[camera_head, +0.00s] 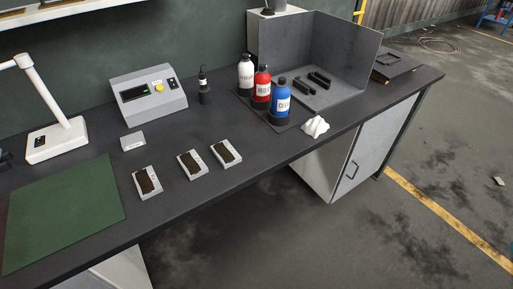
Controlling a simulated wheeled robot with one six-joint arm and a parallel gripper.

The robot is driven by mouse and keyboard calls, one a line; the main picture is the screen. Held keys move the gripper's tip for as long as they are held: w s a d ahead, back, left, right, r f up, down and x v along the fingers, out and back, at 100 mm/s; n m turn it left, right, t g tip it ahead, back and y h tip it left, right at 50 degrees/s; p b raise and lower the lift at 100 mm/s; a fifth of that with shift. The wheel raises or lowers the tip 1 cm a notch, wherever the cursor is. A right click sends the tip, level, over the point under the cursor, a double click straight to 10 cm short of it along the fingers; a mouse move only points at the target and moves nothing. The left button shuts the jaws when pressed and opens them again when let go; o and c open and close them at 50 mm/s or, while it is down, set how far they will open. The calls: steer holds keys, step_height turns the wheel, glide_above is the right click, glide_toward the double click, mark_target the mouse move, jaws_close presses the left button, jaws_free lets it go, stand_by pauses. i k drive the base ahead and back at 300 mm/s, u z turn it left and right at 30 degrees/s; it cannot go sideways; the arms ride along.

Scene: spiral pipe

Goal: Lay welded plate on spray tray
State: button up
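No part of my gripper shows in this view. Three small light-grey plates with dark brown patches on top lie in a slanting row in the middle of the bench: a left one (147,182), a middle one (192,163) and a right one (226,153). I cannot tell which, if any, is the welded plate. A grey open-fronted booth (342,48) stands at the back right, with dark bars (302,86) on its floor; this may be the spray area. A flat dark tray-like piece (395,66) lies right of the booth, near the bench's right end.
White, red and blue bottles (262,88) stand on a dark base before the booth, beside a crumpled white cloth (314,128). A grey control box (148,97), a lamp (57,138) and a green mat (65,214) occupy the left. Bench front between mat and cloth has free room.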

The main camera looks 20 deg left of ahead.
mark_target(312, 81)
steer(key=z, duration=0.65)
steer(key=i, duration=0.7)
steer(key=u, duration=2)
